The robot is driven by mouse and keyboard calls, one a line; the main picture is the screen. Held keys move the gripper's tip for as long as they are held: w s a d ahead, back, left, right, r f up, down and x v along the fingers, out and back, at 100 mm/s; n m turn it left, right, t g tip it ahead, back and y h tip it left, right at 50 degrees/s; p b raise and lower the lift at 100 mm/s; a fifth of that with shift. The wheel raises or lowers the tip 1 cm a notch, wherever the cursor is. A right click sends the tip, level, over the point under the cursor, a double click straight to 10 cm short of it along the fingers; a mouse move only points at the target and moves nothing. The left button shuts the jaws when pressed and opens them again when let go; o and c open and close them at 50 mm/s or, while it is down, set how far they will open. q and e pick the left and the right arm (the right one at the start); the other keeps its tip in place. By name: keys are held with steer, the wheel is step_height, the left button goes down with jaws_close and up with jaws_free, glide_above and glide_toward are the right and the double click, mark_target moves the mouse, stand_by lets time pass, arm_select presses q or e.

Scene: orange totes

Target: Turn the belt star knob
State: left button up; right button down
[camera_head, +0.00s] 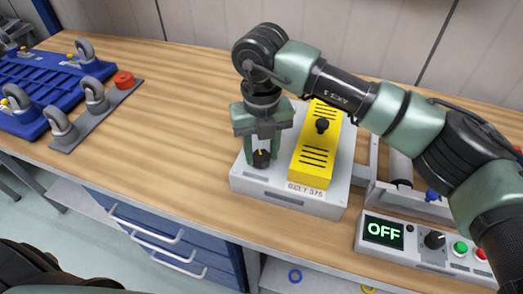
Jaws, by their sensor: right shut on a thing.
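The belt unit (334,208) is a light grey box labelled "BELT-375" with a slotted yellow cover (312,160) on top. A black knob (323,126) stands on the yellow cover. Another black knob (261,160) with a small yellow mark sits on the grey base, left of the cover. My right gripper (263,150) points down over this left knob and is shut on it, one finger on each side. The fingers hide part of the knob. My left gripper is not in view.
A control box (384,234) reading "OFF" stands at the front right, with a dial and green and red buttons. The wooden bench (170,130) between is clear. Blue drawers (160,235) are below.

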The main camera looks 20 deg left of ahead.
mark_target(262, 155)
steer(key=shift+r, duration=0.1)
steer(key=c, duration=0.9)
jaws_free()
steer(key=shift+o, duration=0.2)
step_height(262, 155, up, 8)
steer(key=shift+f+b, duration=0.15)
steer(key=shift+b, duration=0.45)
